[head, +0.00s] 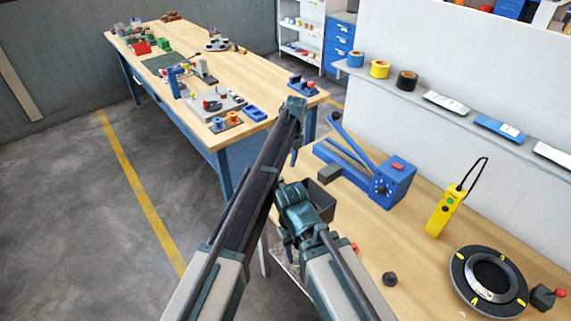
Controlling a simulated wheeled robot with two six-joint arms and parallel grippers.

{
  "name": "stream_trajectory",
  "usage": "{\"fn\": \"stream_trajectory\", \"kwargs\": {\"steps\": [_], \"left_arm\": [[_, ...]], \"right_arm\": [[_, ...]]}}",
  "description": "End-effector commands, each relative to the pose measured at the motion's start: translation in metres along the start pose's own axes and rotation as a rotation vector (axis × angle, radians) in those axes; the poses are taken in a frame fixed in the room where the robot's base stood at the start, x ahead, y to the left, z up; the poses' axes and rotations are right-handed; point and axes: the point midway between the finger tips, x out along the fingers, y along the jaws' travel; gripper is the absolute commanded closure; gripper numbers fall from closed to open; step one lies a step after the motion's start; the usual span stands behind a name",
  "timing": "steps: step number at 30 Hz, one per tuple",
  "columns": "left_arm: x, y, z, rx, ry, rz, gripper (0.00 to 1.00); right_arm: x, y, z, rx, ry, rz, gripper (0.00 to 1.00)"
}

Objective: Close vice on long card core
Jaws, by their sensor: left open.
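A blue bench device (395,180) with a long lever, a dark knob and a red button stands on the near wooden bench. It may be the vice, but I cannot tell for sure. I cannot make out a long card core. My left arm reaches up from the bottom, and my left gripper (294,150) is at its far end, left of the blue device and apart from it. It is open, seen small and partly hidden by the arm. My right arm comes in at the lower middle; its gripper cannot be made out.
A black ring (458,272) with yellow marks lies at the front right of the bench, near a yellow handheld controller (444,212). A wall shelf holds blue, yellow and black tape rolls (407,81). A second table (255,68) with several tools stands behind. The floor at left is clear.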

Motion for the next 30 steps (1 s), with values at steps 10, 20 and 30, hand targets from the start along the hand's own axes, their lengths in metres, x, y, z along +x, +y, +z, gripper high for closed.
{"fn": "stream_trajectory", "kwargs": {"steps": [10,20,30], "left_arm": [[-0.033,0.0,0.0,0.0,0.0,0.0,0.41],[-0.03,0.004,-0.003,-0.02,0.0,0.0,0.41],[0.005,0.105,-0.086,-0.701,-0.009,-0.026,0.41]], "right_arm": [[-0.032,0.003,0.002,0.0,0.0,0.0,0.5],[-0.03,0.003,0.002,0.0,0.0,0.0,0.5],[-0.013,0.001,0.001,0.0,0.0,0.0,0.5]]}}
